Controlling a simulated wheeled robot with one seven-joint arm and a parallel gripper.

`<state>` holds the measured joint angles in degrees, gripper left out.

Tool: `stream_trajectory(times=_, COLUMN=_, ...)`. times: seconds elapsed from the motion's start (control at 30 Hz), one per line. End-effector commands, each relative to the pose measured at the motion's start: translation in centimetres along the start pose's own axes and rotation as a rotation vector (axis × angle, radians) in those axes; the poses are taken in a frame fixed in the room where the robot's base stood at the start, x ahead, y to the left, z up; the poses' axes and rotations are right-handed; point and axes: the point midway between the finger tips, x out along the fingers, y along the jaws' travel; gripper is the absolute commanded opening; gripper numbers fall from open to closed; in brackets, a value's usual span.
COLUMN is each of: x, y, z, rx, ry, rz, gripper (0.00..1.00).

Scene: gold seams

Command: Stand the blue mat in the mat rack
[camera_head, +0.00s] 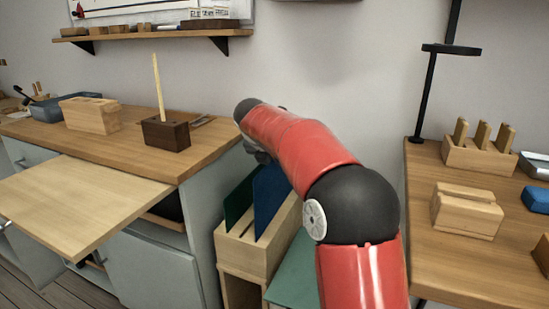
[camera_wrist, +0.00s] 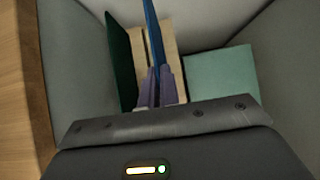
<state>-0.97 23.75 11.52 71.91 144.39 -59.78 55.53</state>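The wooden mat rack (camera_head: 238,252) stands low in the gap between two counters; its pale wood also shows in the wrist view (camera_wrist: 170,45). The blue mat (camera_head: 268,196) is upright with its lower edge at the rack's top, apparently in a slot; how deep it sits I cannot tell. In the wrist view the blue mat (camera_wrist: 151,22) is a thin edge running down between my gripper's fingers (camera_wrist: 157,76), which are close together on it. In the head view my gripper is mostly hidden behind my red arm. A dark green mat (camera_head: 238,202) stands left of the blue one.
A teal flat-topped thing (camera_head: 296,272) lies right of the rack. The left counter (camera_head: 200,145), with a pulled-out board (camera_head: 75,205), and the right counter (camera_head: 420,190) flank the gap. A dark block with a stick (camera_head: 166,134) stands near the left counter's edge.

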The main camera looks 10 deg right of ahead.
Motion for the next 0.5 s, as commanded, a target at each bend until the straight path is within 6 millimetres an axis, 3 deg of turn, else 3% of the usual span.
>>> stream_trajectory(times=0.5, x=0.96, y=0.01, z=-0.77, rx=0.0, ry=-0.001, rz=0.001, gripper=0.0)
